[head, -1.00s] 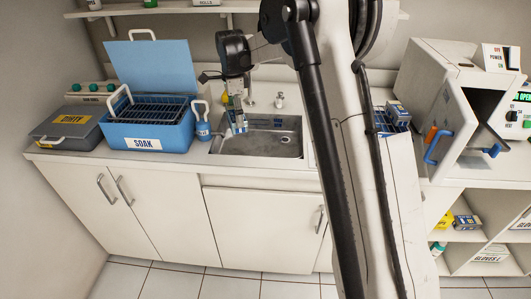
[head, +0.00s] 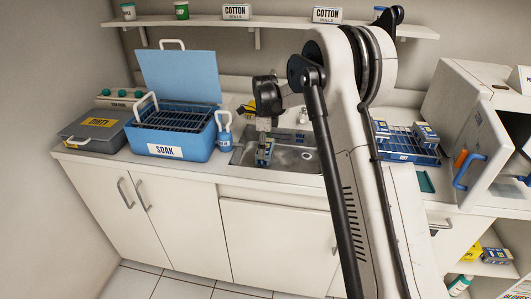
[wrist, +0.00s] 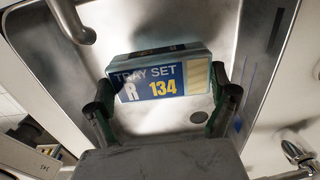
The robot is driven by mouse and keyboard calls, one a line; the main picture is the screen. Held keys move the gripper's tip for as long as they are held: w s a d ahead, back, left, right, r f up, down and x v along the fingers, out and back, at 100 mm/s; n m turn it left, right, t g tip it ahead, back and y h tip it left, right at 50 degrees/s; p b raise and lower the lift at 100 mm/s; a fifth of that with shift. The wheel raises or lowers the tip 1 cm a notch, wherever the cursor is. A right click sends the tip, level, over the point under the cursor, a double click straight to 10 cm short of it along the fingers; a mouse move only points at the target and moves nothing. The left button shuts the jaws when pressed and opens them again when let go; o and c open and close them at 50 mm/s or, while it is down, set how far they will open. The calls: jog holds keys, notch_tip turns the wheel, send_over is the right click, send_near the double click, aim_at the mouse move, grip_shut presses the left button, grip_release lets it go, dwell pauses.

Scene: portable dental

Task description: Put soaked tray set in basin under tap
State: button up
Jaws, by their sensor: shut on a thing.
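The tray set (wrist: 150,88) has a blue label reading "TRAY SET R 134" in the wrist view. My gripper (wrist: 163,100) is shut on it, one finger at each side. In the head view the tray set (head: 264,155) hangs below my gripper (head: 265,141), within the outline of the steel basin (head: 300,160), left of its middle. I cannot tell whether it touches the basin floor. The tap (head: 302,117) stands behind the basin, partly hidden by my arm. The blue soak tub (head: 195,150) stands left of the basin, its lid raised, with a dark rack inside.
A grey "DIRTY" box (head: 92,138) is at far left. Right of the basin, a blue rack (head: 400,152) holds boxes, beside an open white machine (head: 480,120). A shelf (head: 275,22) runs above.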

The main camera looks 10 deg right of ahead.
jog(key=shift+f, duration=1.45)
jog(key=shift+f, duration=0.1)
jog(key=shift+f, duration=0.1)
jog(key=o, duration=1.1)
